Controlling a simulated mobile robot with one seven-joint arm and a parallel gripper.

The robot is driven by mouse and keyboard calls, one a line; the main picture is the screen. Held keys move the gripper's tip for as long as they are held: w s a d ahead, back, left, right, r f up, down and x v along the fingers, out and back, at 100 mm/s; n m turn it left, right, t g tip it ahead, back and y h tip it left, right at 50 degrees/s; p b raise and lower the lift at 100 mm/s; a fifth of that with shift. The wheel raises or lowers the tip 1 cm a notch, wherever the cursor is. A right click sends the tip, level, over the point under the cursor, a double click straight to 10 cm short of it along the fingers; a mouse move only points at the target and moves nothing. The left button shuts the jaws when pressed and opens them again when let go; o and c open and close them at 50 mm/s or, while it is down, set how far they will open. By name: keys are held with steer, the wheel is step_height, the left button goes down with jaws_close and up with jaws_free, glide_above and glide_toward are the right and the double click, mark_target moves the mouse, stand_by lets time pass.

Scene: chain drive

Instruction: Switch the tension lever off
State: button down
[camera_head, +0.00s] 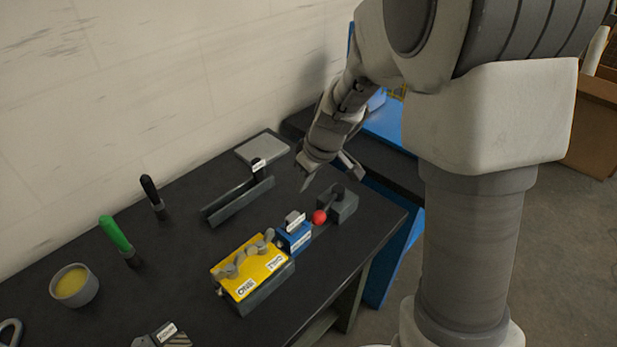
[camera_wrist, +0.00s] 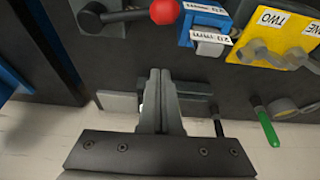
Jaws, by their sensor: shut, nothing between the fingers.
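The tension lever appears to be the dark arm with a red ball knob (camera_head: 319,217) on a dark grey block (camera_head: 344,207), near the table's right end. In the wrist view the red knob (camera_wrist: 164,11) is at the top edge, and the lever arm (camera_wrist: 125,16) runs left from it to a dark pivot. The knob points toward the blue labelled block. My gripper (camera_head: 306,182) is above the table, behind the lever and apart from it. In the wrist view its fingers (camera_wrist: 160,75) are together and empty, below the knob in the picture.
A blue labelled block (camera_head: 294,237) and a yellow board (camera_head: 249,267) marked ONE and TWO stand near the lever. A grey rail (camera_head: 238,200) and flat plate (camera_head: 263,149) lie toward the wall. Green (camera_head: 115,234) and black (camera_head: 150,190) handles stand at left, beyond a cup (camera_head: 75,286).

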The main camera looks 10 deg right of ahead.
step_height(320, 180, down, 6)
steer(key=s+d, duration=0.1)
steer(key=shift+s+d, duration=0.2)
steer(key=shift+s, duration=0.1)
steer(key=shift+b, duration=0.5)
steer(key=shift+s+d+n+b, duration=0.15)
steer(key=shift+s+n+b, duration=0.05)
steer(key=shift+n+b, duration=0.25)
